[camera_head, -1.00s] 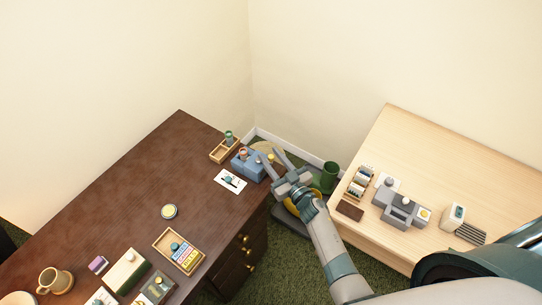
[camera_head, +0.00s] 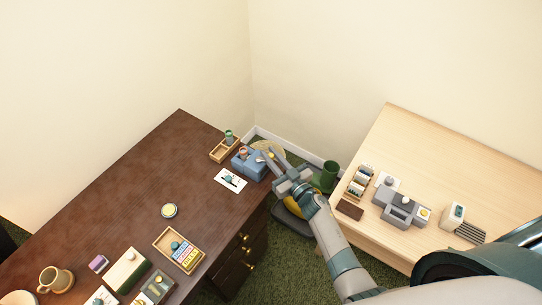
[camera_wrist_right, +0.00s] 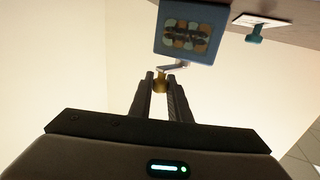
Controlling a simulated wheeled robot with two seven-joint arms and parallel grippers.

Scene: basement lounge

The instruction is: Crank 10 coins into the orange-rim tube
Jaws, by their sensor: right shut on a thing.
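A blue coin machine (camera_head: 246,166) stands at the far right corner of the dark desk. A tube with an orange rim (camera_head: 243,152) sits upright on its top. In the right wrist view the machine's blue face (camera_wrist_right: 185,54) has a panel of orange and teal round shapes, too small to count as coins in the tube. A metal crank arm (camera_wrist_right: 174,68) sticks out below it and ends in a brass knob (camera_wrist_right: 160,86). My right gripper (camera_head: 270,156) is shut on this knob, beside the machine; it also shows in the right wrist view (camera_wrist_right: 160,80). My left gripper is not in view.
A wooden tray (camera_head: 217,155) with a green-rimmed tube is behind the machine. A white card (camera_head: 230,181) lies in front. A pale table (camera_head: 430,160) with a grey device (camera_head: 402,211) stands right. A green bin (camera_head: 329,176) is on the floor between.

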